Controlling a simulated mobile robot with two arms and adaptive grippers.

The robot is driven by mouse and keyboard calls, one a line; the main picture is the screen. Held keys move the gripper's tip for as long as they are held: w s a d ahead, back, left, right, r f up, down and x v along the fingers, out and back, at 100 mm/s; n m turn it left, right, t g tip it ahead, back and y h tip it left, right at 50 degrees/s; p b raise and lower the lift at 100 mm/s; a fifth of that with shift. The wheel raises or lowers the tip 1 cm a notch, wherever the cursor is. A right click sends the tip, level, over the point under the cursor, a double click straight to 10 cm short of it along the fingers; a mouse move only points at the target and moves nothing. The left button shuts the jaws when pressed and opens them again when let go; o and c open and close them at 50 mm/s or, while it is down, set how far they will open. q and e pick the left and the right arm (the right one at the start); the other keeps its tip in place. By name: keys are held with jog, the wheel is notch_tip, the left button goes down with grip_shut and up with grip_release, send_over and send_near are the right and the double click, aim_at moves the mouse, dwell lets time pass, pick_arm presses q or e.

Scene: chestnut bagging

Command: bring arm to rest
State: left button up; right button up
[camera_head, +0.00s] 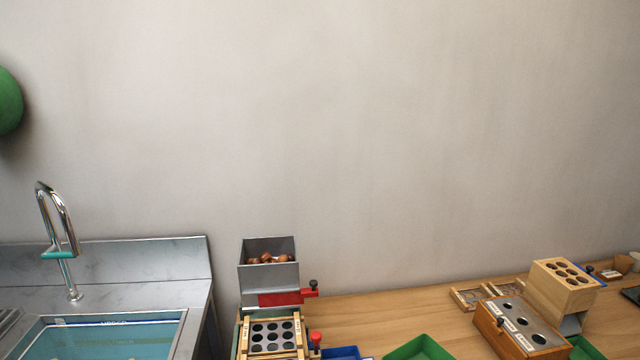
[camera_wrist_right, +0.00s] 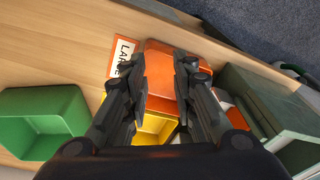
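My right gripper (camera_wrist_right: 162,62) shows in the right wrist view with its two black fingers apart and nothing between the tips. Beyond and between the fingers are an orange bin (camera_wrist_right: 165,75) and a yellow bin (camera_wrist_right: 155,124), partly hidden by the fingers. I cannot tell how far above the bins the fingertips are. My left gripper shows in neither view, and no arm shows in the head view.
In the head view a grey hopper (camera_head: 268,283) holds chestnuts (camera_head: 268,258), behind a holed board (camera_head: 258,349). A sink (camera_head: 110,338) is at left; wooden holed boxes (camera_head: 515,330) stand right. The wrist view shows a green bin (camera_wrist_right: 42,150), a label (camera_wrist_right: 122,58) and the table edge.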

jog(key=s+a+f+m+t+y, duration=0.1)
jog(key=s+a+f+t, duration=0.1)
jog(key=s, duration=0.7)
jog(key=s+d+m+h, duration=0.2)
jog(key=s+d+m, duration=0.2)
jog(key=s+d, duration=0.45)
notch_tip(320, 180, down, 25)
jog(key=s, duration=0.2)
jog(key=s+d+f+g, duration=0.2)
jog(key=s+d+f, duration=0.1)
jog(key=s+f, duration=1.4)
jog(key=shift+n, duration=0.4)
